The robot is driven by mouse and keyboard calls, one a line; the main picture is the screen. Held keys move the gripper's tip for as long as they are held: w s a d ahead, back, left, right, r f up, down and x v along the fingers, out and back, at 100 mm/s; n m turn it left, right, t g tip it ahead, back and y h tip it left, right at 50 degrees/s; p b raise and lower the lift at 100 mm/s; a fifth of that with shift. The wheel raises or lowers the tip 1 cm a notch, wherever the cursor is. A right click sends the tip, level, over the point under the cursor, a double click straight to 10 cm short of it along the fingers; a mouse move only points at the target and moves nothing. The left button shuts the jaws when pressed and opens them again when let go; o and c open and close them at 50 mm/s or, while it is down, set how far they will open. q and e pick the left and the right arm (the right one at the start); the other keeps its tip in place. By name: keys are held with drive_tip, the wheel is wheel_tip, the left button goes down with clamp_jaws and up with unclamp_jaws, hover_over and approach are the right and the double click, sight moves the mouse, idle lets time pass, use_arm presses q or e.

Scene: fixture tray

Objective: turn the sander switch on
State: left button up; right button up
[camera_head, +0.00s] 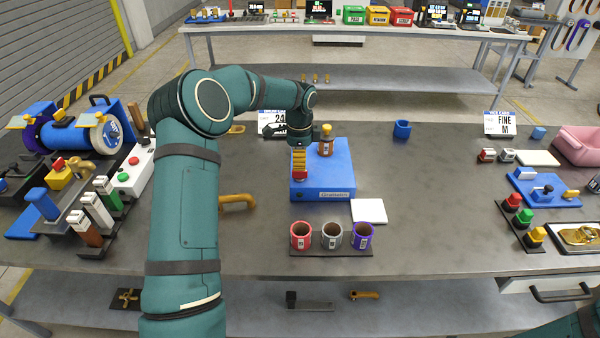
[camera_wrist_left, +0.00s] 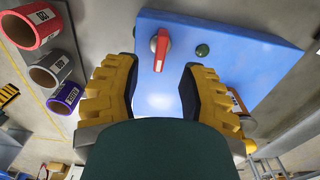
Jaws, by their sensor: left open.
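A blue box (camera_head: 334,183) with a small label on its front stands in the middle of the table. In the left wrist view its blue face (camera_wrist_left: 235,45) carries a switch with a red lever (camera_wrist_left: 162,49) on a grey round base, and a dark green round button (camera_wrist_left: 202,50) beside it. My left gripper (camera_head: 299,163) is over the box, fingers pointing down, close to the red part. In the wrist view its yellow and black fingers (camera_wrist_left: 158,80) are apart, with the red lever ahead between them; no contact shows. My right gripper is out of view.
Red, grey and purple cups (camera_head: 331,235) stand in front of the box, near a white plate (camera_head: 369,211). A blue machine with a disc (camera_head: 85,135) is at left.

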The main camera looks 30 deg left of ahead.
sight(300, 175)
use_arm(q)
drive_tip(key=shift+f, duration=2.55)
clamp_jaws()
